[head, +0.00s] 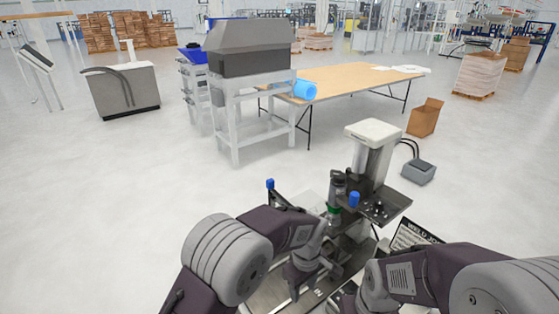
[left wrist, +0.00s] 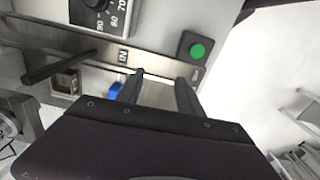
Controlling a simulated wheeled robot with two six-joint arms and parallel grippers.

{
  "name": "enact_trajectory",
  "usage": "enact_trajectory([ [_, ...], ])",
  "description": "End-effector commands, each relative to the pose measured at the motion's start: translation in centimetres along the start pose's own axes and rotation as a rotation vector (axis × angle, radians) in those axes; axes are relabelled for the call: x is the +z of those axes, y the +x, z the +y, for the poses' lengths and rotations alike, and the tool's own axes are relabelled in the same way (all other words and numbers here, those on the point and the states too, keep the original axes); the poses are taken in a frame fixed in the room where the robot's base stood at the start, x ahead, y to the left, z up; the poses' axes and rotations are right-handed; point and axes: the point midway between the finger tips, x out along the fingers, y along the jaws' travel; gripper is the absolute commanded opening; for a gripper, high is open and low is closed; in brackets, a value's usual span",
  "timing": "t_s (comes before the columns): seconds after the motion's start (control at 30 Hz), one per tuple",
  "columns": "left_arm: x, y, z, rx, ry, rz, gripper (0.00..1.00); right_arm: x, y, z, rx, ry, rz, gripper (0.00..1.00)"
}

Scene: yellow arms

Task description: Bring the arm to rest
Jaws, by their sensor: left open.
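My left arm (head: 270,240) comes in from the left in the head view and bends down at a machine. Its gripper (head: 297,284) hangs low over the machine's front. In the left wrist view the two fingers of this gripper (left wrist: 160,76) are apart with nothing between them. They point at a metal panel with a label reading "IN". My right arm (head: 425,275) reaches in from the lower right. Its gripper does not show clearly, being at or below the bottom edge.
The machine (head: 372,134) has a pale-topped column and blue knobs. A green button (left wrist: 197,50) and a dial (left wrist: 97,4) are close to my left fingers. A grey box (head: 418,171) lies on the floor to the right. Open floor spreads left; a wooden table (head: 350,78) stands behind.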

Motion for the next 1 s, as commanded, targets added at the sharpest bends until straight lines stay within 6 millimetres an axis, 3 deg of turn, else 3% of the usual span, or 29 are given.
enact_trajectory([
  [0.13, -3.3, -2.4, -0.4, 0.047, -0.077, 0.016, 0.44, -0.1, 0.0, 0.0, 0.000, 0.000, 0.001, 0.47],
  [0.27, -6.3, -4.2, -2.7, 0.063, -0.163, 0.024, 0.44, -0.1, 0.0, 0.0, 0.000, 0.000, 0.001, 0.47],
  [0.37, -8.4, -5.5, -5.7, 0.070, -0.238, 0.030, 0.44, -0.1, 0.0, 0.0, 0.000, 0.000, 0.001, 0.47],
  [0.53, -11.0, -6.8, -13.1, 0.078, -0.265, 0.045, 0.44, 0.0, 0.0, 0.0, 0.000, 0.000, 0.001, 0.47],
  [0.67, -10.4, -6.4, -20.6, 0.074, -0.124, 0.063, 0.44, 0.0, 0.0, 0.0, 0.000, 0.000, 0.001, 0.47],
  [0.7, -9.4, -5.8, -22.8, 0.068, -0.035, 0.066, 0.44, 0.0, 0.0, 0.0, 0.000, 0.000, 0.001, 0.47],
  [0.77, -7.6, -4.6, -25.2, 0.055, 0.135, 0.064, 0.44, 0.0, 0.0, 0.0, 0.000, 0.000, 0.001, 0.47],
  [0.87, -5.4, -2.9, -26.7, 0.036, 0.408, 0.050, 0.44, 0.0, 0.0, 0.0, 0.000, 0.000, 0.001, 0.47],
  [1.0, -6.0, -2.8, -26.2, 0.043, 0.609, 0.086, 0.44, 0.0, 0.0, 0.0, 0.000, 0.000, 0.001, 0.47],
])
